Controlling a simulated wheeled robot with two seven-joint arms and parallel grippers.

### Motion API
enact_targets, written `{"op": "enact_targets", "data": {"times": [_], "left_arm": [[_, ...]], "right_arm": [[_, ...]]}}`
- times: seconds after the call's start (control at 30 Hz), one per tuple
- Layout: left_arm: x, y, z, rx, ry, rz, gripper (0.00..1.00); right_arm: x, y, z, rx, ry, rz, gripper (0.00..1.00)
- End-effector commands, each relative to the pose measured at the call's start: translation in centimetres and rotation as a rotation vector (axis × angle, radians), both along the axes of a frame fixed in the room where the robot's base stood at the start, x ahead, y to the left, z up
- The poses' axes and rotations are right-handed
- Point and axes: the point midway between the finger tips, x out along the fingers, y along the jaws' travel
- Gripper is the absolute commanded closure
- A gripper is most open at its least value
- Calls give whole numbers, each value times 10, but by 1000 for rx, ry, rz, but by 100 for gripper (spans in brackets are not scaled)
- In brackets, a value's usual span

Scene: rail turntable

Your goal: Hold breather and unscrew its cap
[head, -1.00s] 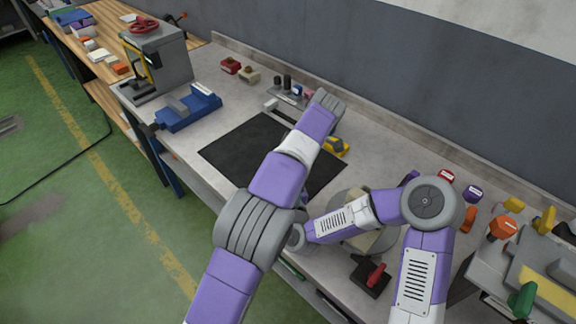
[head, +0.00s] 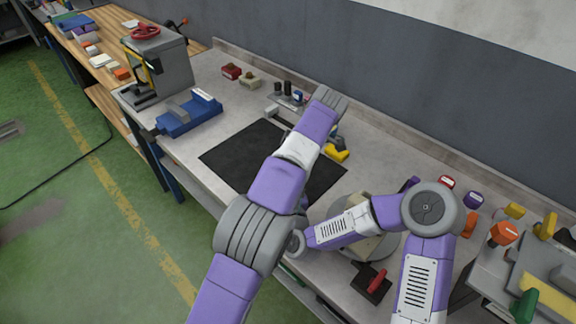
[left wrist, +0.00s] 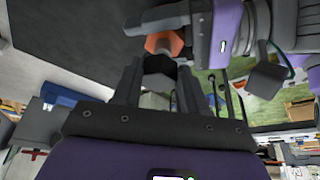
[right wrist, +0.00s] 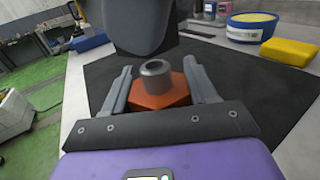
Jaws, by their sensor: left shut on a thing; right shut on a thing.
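The breather (right wrist: 160,92) is an orange hex body with a grey hollow neck, seen in the right wrist view. My right gripper (right wrist: 160,85) is shut on the orange body from both sides. The orange body (left wrist: 165,42) also shows in the left wrist view, beyond my left gripper. My left gripper (left wrist: 158,80) is shut on a dark, many-sided cap (left wrist: 158,65). The neck's open top shows bare, and a dark shape, part of the left gripper or cap, hangs above it. In the head view my left arm hides both grippers and the breather.
A black mat (head: 240,160) lies on the grey bench. A blue vise (head: 188,115) and a grey press (head: 160,68) stand at left. A yellow block (right wrist: 290,52) and a yellow-blue tub (right wrist: 252,28) stand beyond the mat. Coloured knobs and a fixture crowd the right end.

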Motion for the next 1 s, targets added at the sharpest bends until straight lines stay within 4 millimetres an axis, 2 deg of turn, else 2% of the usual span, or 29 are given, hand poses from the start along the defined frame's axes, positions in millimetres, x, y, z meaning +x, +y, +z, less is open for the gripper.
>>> {"op": "enact_targets", "data": {"times": [0.03, 0.4, 1.0], "left_arm": [[0, 0, 0, 0, 0, 0, 95], [0, 0, 2, 0, 0, 0, 95], [1, 0, 37, 0, -3, 1, 95]], "right_arm": [[-2, -1, -10, -5, 28, 2, 98], [-2, -1, -10, -5, 28, 2, 98], [-2, -1, -10, -5, 28, 2, 98]]}}
